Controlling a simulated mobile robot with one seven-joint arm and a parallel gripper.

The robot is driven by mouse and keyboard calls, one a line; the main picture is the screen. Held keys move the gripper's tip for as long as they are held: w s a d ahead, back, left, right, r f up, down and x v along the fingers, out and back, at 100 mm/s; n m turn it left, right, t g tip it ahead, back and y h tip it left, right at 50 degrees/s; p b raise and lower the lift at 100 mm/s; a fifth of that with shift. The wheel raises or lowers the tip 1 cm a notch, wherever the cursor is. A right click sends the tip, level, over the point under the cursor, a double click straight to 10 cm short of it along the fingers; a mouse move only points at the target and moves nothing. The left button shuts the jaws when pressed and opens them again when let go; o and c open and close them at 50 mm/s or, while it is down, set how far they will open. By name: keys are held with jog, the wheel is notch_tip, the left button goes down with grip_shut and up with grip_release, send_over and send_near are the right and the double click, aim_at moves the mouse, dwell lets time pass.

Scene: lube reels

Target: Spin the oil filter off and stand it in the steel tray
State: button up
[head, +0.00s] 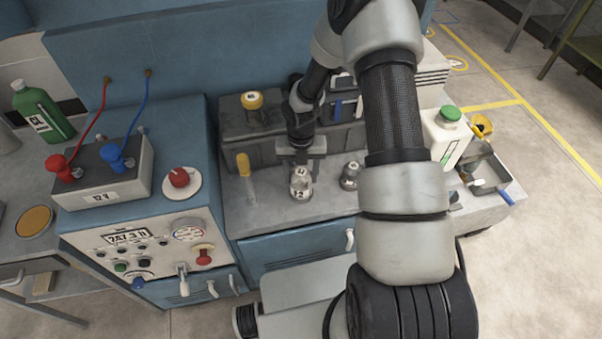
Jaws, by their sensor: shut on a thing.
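My gripper (301,166) points down over the grey bench top and is shut on a small pale grey canister with dark markings, which I take to be the oil filter (301,186). The canister is upright, low at the bench top; I cannot tell whether it touches the surface or is still on a thread. A similar grey canister (349,178) stands just to its right, partly near my arm. A grey metal tray (510,187) at the far right, holding small items, may be the steel tray. My arm hides much of the middle right.
A yellow-topped dipstick or tube (244,164) stands left of my gripper. A dark block with a yellow cap (252,101) is behind. A white green-capped jug (446,133) stands right. A blue control console (150,230) with a red knob (179,177) is at left.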

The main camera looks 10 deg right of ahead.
jog(key=n+p, duration=0.2)
jog(key=n, duration=0.1)
jog(key=shift+s+r, duration=0.1)
jog(key=shift+r, duration=0.05)
jog(key=shift+f+n, duration=0.25)
jog(key=shift+n, duration=0.85)
jog(key=shift+r+p, duration=0.1)
jog(key=shift+p, duration=0.2)
jog(key=shift+s+r+n+p, duration=0.1)
jog(key=shift+r+n+p, duration=0.05)
jog(key=shift+n+p, duration=1.55)
jog(key=shift+n, duration=0.5)
jog(key=shift+f+n+p, duration=0.25)
jog(key=shift+n+p, duration=0.05)
